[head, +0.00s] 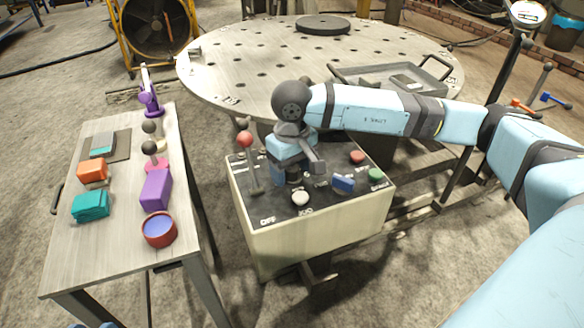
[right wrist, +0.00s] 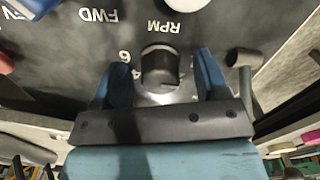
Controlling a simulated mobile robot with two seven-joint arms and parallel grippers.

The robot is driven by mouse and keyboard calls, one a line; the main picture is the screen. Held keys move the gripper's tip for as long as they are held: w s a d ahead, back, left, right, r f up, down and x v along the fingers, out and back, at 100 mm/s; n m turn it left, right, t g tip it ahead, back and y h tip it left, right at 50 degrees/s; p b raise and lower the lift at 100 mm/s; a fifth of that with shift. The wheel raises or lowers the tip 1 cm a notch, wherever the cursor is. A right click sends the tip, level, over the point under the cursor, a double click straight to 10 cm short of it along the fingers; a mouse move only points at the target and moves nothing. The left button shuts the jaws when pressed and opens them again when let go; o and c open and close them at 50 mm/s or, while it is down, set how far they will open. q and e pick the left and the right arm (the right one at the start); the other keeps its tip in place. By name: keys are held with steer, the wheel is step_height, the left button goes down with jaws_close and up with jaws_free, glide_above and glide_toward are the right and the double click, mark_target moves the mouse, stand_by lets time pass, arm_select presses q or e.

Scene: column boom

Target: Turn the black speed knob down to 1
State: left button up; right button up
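The black speed knob (right wrist: 160,70) stands on the dark panel of a cream control box (head: 310,228). In the right wrist view it sits between the two blue fingers of my right gripper (right wrist: 162,82), with a gap on each side. The gripper is open, pointing down at the panel. In the head view, my right gripper (head: 292,178) is over the left-middle of the panel, and arm and fingers largely cover the knob. White numbers, 6 and apparently 4, show beside the knob; its pointer setting cannot be read.
Close around are a white button (head: 300,198), a blue switch (head: 343,183), a red-topped lever (head: 245,140), and red (head: 357,157) and green (head: 376,174) buttons. A side table (head: 115,252) with coloured items stands left. A round perforated table (head: 240,68) stands behind.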

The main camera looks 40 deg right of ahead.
mark_target(292, 167)
steer(key=shift+r, duration=0.3)
step_height(292, 167, up, 5)
steer(key=shift+f+p, duration=0.1)
steer(key=shift+p, duration=1)
arm_select(q)
steer(key=shift+n+t, duration=0.6)
steer(key=shift+t, duration=0.3)
steer(key=r, duration=0.1)
steer(key=r+p, duration=0.1)
steer(key=r, duration=0.1)
steer(key=r+p, duration=0.1)
steer(key=r, duration=0.1)
steer(key=shift+s+r, duration=0.15)
steer(key=shift+s, duration=0.15)
arm_select(e)
step_height(292, 167, up, 8)
steer(key=shift+r, duration=0.25)
